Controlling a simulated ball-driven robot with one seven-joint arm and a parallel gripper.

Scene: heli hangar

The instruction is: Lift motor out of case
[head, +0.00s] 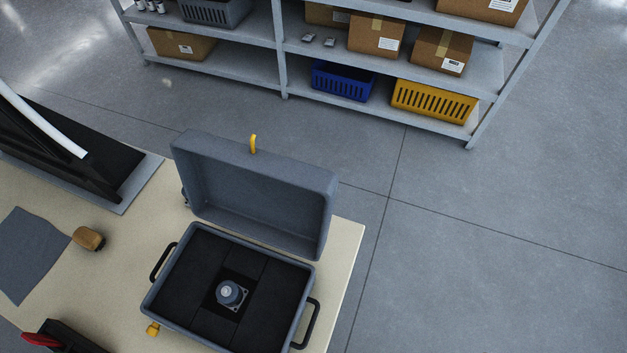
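The motor (230,293) is a small grey-blue cylinder with a square flange and a lighter round top. It sits upright in a dark square cutout in the middle of the black foam. The case (172,265) is grey and stands on the table, with its lid (255,190) open and tilted back. A yellow latch (253,144) sticks up from the lid's edge, and another yellow latch (153,328) is at the case's front left. Black handles (163,262) are on both sides. My gripper is not in view.
The beige table (115,290) holds a grey cloth (32,252), a brown block-like object (89,238), a dark framed object (75,165) on a grey plate, and a red-and-black item (55,340). A shelf (300,50) with boxes and crates stands behind. Floor on the right is clear.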

